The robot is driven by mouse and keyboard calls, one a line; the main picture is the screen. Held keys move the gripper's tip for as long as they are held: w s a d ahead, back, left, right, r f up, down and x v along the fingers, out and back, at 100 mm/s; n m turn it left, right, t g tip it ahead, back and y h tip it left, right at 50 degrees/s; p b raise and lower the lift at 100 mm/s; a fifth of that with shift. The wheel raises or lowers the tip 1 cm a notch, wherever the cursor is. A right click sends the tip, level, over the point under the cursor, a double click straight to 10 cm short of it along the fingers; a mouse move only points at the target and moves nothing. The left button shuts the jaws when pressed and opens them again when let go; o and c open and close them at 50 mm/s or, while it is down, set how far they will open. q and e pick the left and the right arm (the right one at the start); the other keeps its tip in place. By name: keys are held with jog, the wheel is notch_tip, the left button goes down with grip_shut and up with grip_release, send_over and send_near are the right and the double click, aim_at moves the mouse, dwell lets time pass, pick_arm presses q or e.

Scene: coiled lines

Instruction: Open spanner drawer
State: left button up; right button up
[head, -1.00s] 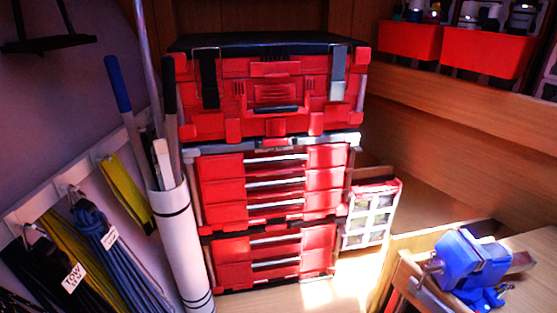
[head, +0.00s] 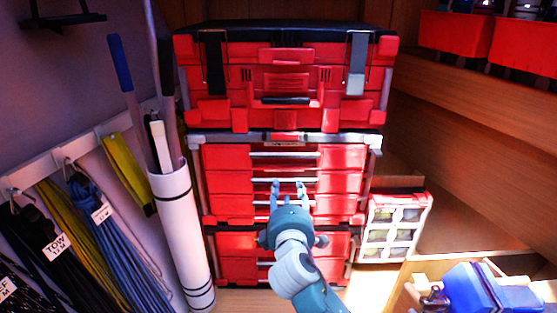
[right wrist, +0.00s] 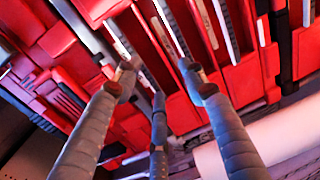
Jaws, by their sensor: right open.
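A red drawer unit (head: 340,157) stands in the middle of a red tool stack in the head view, with silver bar handles (head: 285,155) on its shut drawers. I cannot tell by any label which drawer holds spanners. My right gripper (head: 289,186) is open in front of this unit, its fingers pointing at the middle drawer's handle area. In the right wrist view the open fingers (right wrist: 160,80) reach toward red drawer fronts (right wrist: 215,100) and pale bars (right wrist: 222,28). I cannot tell whether they touch. My left gripper is not in view.
A large red case (head: 285,80) tops the stack. A white tube (head: 182,240) with long tools stands close on the left, beside hanging coiled lines (head: 105,235). A small organiser (head: 395,228) is at the right.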

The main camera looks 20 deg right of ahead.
send_near(284, 155)
jog(key=s, duration=0.2)
jog(key=shift+t+h, duration=0.3)
jog(key=shift+t, duration=0.1)
jog(key=x, duration=0.3)
jog(key=p+x, duration=0.1)
jog(key=x, duration=0.2)
jog(key=p+x, duration=0.1)
jog(key=x, duration=0.2)
jog(key=shift+w+a+f, duration=0.2)
jog(key=shift+w+f, duration=0.1)
jog(key=shift+w, duration=0.15)
jog(key=shift+w+f, duration=0.1)
jog(key=shift+w, duration=0.05)
jog(key=c, duration=1)
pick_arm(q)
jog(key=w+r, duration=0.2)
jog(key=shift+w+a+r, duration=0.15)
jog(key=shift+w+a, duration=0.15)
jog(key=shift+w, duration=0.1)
pick_arm(e)
grip_shut()
